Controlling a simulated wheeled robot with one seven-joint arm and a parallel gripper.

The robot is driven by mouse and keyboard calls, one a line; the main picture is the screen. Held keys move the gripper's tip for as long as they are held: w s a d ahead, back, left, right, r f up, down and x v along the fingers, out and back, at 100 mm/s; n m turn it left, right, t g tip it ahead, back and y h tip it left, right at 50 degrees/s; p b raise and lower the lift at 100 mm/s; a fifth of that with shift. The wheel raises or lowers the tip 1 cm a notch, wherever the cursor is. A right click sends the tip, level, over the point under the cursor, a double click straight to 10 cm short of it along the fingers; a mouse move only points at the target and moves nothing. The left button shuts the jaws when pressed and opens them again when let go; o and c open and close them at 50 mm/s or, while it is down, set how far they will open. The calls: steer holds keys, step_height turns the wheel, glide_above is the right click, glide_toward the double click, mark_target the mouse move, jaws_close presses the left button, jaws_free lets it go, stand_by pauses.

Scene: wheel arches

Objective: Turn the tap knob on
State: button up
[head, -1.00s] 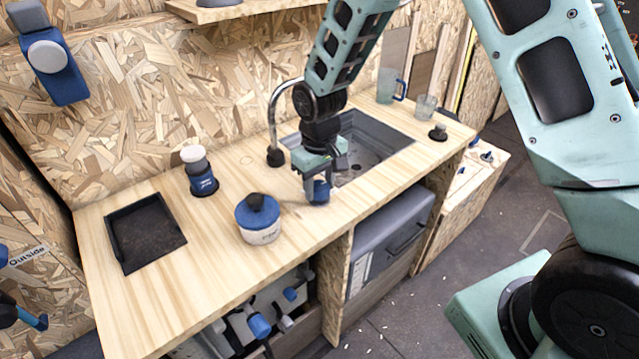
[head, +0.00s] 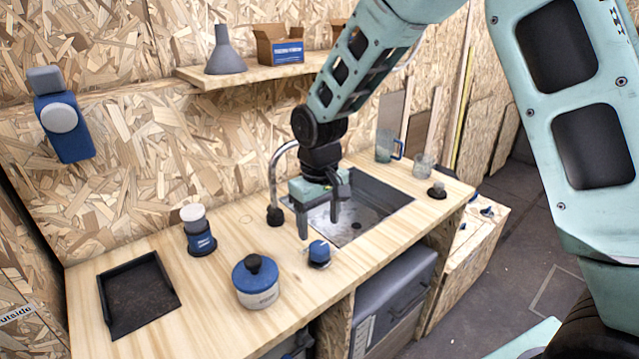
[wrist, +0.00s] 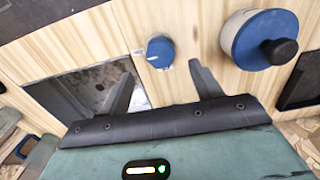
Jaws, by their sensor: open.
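The blue tap knob (head: 320,252) sits on the wooden counter in front of the sink. It has a white mark on its rim and also shows in the wrist view (wrist: 160,51), just beyond and between my finger tips. My gripper (head: 319,232) is open and empty above and behind the knob, apart from it; the wrist view shows its spread fingers (wrist: 160,72). The curved metal tap (head: 274,180) rises at the left edge of the grey sink (head: 385,205).
A blue-and-white lidded pot (head: 256,284) stands left of the knob. A blue-and-white container (head: 200,235) and a black tray (head: 140,296) are farther left. A mug (head: 386,147) and a glass (head: 422,166) stand behind the sink. A shelf (head: 225,78) hangs above.

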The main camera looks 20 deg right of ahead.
mark_target(319, 246)
step_height(319, 246, up, 11)
steer(key=shift+f+b, duration=0.2)
steer(key=shift+b, duration=0.2)
